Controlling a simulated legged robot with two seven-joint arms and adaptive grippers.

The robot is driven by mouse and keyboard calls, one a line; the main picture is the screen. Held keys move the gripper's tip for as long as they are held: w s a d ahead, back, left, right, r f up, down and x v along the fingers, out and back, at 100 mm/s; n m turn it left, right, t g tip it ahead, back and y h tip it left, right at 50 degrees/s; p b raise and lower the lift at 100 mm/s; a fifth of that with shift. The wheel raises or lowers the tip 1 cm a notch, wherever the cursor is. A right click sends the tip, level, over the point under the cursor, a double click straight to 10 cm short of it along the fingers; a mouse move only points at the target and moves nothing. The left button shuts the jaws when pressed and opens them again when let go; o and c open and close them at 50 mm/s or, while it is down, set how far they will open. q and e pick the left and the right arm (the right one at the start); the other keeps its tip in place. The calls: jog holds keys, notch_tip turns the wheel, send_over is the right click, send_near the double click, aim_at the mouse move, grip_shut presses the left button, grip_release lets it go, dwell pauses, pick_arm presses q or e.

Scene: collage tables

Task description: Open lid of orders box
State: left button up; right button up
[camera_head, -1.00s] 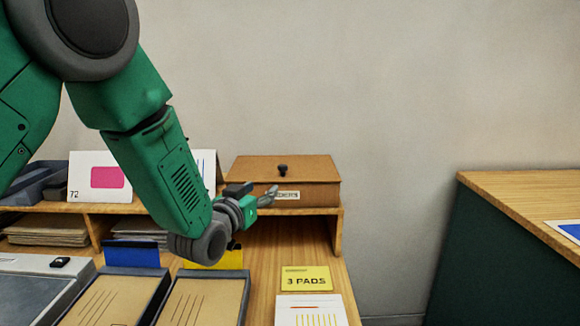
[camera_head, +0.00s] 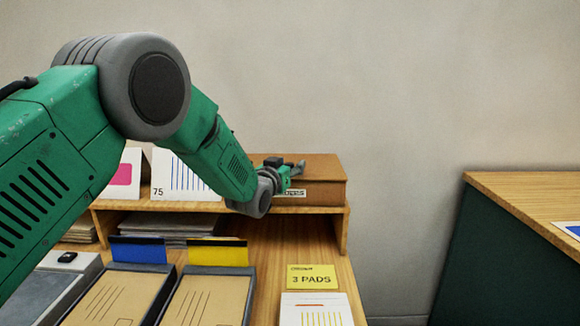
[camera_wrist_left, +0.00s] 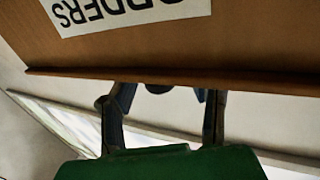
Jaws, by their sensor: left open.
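The orders box (camera_head: 325,170) is a brown box with its lid closed, on the right end of the wooden shelf. Its white label (camera_head: 292,194) is partly covered by my gripper in the head view; in the left wrist view the label (camera_wrist_left: 130,12) reads "ORDERS" upside down. My left gripper (camera_head: 296,169) is open at the front of the box, near the lid's height. In the left wrist view its fingers (camera_wrist_left: 163,98) stand apart by the lid edge (camera_wrist_left: 200,78). A dark round piece between them, perhaps the lid knob, is mostly hidden. My right gripper is out of view.
A card marked 75 (camera_head: 180,178) stands on the shelf (camera_head: 335,211) left of the box. Two trays with brown envelopes (camera_head: 203,300), a yellow "3 PADS" sign (camera_head: 312,278) and a white pad (camera_head: 315,310) lie below. Another table (camera_head: 530,190) stands at right.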

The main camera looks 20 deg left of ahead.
pick_arm(q)
grip_shut()
jog(key=shift+r, duration=0.15)
